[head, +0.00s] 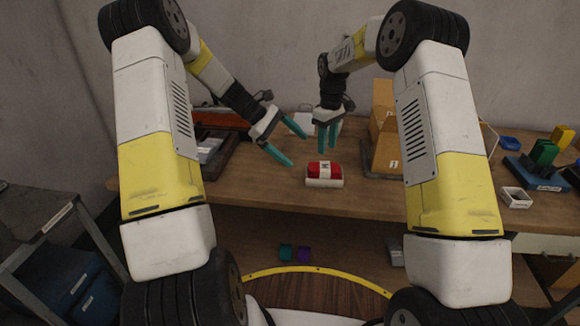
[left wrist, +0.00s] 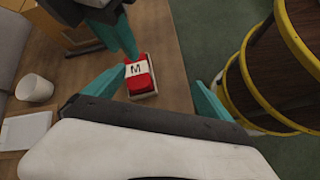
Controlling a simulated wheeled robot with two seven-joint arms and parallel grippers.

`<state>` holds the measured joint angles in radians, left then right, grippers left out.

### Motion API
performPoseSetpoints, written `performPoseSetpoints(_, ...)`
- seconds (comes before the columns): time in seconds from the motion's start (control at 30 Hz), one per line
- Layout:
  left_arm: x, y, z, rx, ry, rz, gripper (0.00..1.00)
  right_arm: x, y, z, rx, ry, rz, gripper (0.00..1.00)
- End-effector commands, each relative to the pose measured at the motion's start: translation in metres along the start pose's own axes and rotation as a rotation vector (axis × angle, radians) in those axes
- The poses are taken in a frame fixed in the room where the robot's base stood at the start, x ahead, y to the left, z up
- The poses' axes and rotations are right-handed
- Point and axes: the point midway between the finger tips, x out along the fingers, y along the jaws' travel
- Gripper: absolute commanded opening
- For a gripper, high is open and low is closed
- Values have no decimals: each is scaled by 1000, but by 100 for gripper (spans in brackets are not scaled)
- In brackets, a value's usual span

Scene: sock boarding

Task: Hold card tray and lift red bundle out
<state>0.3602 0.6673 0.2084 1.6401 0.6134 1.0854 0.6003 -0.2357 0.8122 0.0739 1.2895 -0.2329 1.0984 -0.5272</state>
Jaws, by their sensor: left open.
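A red bundle (head: 324,168) with a white band lies in a small white card tray (head: 324,183) near the table's front edge. In the left wrist view the bundle (left wrist: 139,83) shows an "M" on its band, and the tray's rim (left wrist: 151,92) shows around it. My left gripper (head: 279,137) is open and empty, to the left of the tray and apart from it. Its fingers (left wrist: 160,77) also show in the left wrist view. My right gripper (head: 326,140) points down above and behind the bundle, its teal fingers slightly apart with nothing seen between them.
A dark tray (head: 215,155) stands at the left of the wooden table (head: 265,195). Cardboard boxes (head: 387,150) stand behind my right arm. A small white container (head: 515,197) and coloured blocks (head: 543,152) lie at the right. The table around the card tray is clear.

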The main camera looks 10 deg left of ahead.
Motion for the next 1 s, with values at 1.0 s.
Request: performPoseSetpoints(1.0, 120, 24, -96, -458, -322, 142, 95, 0, 0, 0, 0, 0, 0, 36)
